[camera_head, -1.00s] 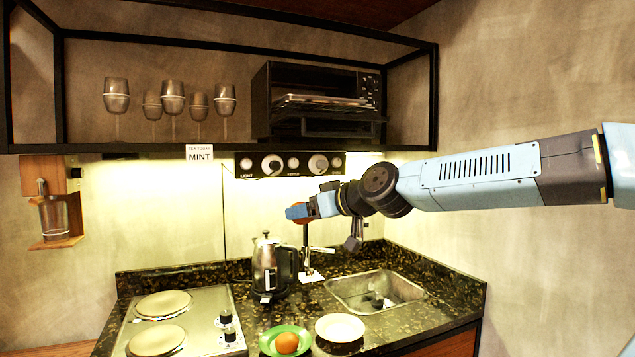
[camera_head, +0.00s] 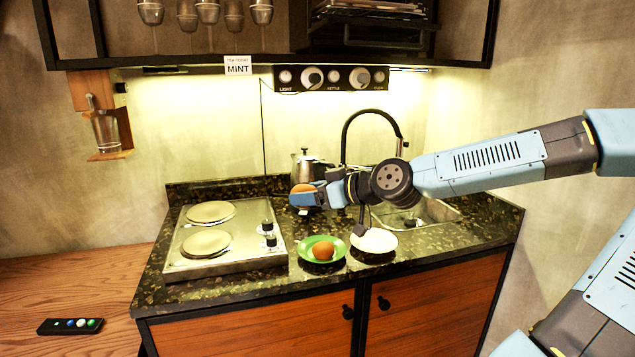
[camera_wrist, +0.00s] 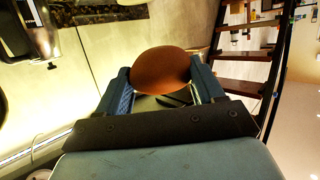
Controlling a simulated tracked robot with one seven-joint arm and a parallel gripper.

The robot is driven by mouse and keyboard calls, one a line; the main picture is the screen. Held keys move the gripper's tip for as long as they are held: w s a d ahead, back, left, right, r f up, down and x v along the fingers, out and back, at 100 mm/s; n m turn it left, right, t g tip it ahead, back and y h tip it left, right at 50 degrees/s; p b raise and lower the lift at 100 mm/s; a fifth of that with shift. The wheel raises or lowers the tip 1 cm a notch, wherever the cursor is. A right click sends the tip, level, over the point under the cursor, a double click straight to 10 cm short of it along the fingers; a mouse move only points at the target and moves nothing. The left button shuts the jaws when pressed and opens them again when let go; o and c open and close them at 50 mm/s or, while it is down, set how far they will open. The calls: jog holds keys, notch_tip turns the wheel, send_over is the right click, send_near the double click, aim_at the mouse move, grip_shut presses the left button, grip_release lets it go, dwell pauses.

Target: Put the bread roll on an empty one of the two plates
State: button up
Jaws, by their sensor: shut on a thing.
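My gripper (camera_head: 310,196) is shut on a brown, rounded bread roll (camera_head: 301,188), holding it in the air in front of the kettle. The wrist view shows the roll (camera_wrist: 163,83) between the two blue fingers. A green plate (camera_head: 307,258) stands near the counter's front edge, below and a little right of my gripper in the head view. A round brown item (camera_head: 323,250) lies on it. A white plate (camera_head: 376,241) stands just right of the green one. Its visible surface is empty; part of my arm overlaps its upper left edge.
The kettle (camera_head: 304,160) stands behind my gripper, partly hidden. The sink (camera_head: 430,212) and black tap (camera_head: 371,111) are behind my arm. A two-plate hob (camera_head: 222,262) is at left. A remote (camera_head: 70,326) lies on the wooden surface at lower left.

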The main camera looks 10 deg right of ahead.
jog(key=shift+s+a+f, duration=0.15)
jog(key=shift+a+f, duration=0.15)
jog(key=shift+f, duration=0.05)
jog(key=shift+s+d+r, duration=0.1)
jog(key=shift+d+r, duration=0.05)
jog(key=shift+r, duration=0.3)
jog(key=shift+s+d+r, duration=0.1)
jog(key=shift+d+r, duration=0.05)
jog(key=shift+r, duration=0.25)
jog(key=s+a+r+m+h, duration=0.1)
jog(key=s+a+r, duration=0.1)
jog(key=r, duration=0.6)
jog(key=shift+a+r+t, duration=0.4)
jog(key=shift+a, duration=0.35)
jog(key=shift+a+f, duration=0.1)
